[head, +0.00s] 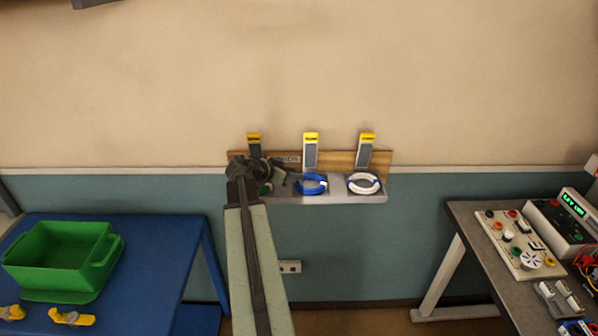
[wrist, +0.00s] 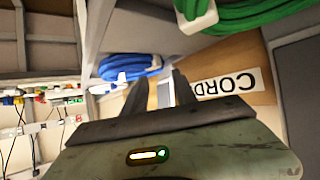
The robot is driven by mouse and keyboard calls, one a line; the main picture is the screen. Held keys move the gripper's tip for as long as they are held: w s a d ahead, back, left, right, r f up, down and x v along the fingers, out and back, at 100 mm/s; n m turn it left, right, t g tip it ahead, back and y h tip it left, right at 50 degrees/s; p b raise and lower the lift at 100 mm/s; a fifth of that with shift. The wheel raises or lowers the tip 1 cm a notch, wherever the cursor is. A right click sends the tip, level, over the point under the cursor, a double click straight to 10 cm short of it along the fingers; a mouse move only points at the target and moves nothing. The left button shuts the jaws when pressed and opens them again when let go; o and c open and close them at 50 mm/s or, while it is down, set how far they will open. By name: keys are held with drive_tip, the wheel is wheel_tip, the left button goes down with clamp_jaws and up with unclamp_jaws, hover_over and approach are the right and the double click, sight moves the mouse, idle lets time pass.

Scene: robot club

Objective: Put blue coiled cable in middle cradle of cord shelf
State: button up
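The blue coiled cable (head: 312,184) lies in the middle cradle of the cord shelf (head: 290,199), below the middle yellow-topped post. It also shows in the wrist view (wrist: 130,66), to the left of my fingers. My gripper (head: 268,172) is at the left end of the shelf, in front of the left cradle. In the wrist view my gripper (wrist: 160,92) has its two dark fingers apart, with nothing held between them. The blue cable is clear of the fingers. My gripper partly hides the left cradle in the head view.
A white coil (head: 363,184) lies in the right cradle. A green coil (wrist: 240,14) is near my gripper on the left. A blue table (head: 160,240) with a green bin (head: 60,262) stands at left. A workbench (head: 470,222) with instruments stands at right.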

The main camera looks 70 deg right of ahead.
drive_tip(key=p+v, duration=0.3)
drive_tip(key=v, duration=0.5)
drive_tip(key=shift+w+a+r, duration=0.1)
drive_tip(key=shift+a+r, duration=0.1)
drive_tip(key=shift+a, duration=0.1)
drive_tip(key=w+a+f+n+t+y, duration=0.2)
drive_tip(key=w+a+f+n, duration=0.25)
drive_tip(key=w+a, duration=0.7)
drive_tip(key=w+a+f+n+t+y, duration=0.3)
drive_tip(key=w+a+n, duration=0.45)
drive_tip(key=a, duration=0.65)
drive_tip(key=w+a+f+n+y, duration=0.1)
drive_tip(key=w+a+n+y, duration=0.1)
drive_tip(key=a, duration=0.9)
drive_tip(key=w+a+f+n+y, duration=0.1)
drive_tip(key=a+n, duration=0.4)
drive_tip(key=a, duration=0.7)
drive_tip(key=w+a+f+n+y, duration=0.2)
drive_tip(key=a+n, duration=0.2)
drive_tip(key=a, duration=0.8)
drive_tip(key=shift+w+a+f+y, duration=0.2)
drive_tip(key=shift+w+a+y, duration=0.05)
drive_tip(key=shift+w+y, duration=0.05)
drive_tip(key=shift+f, duration=0.1)
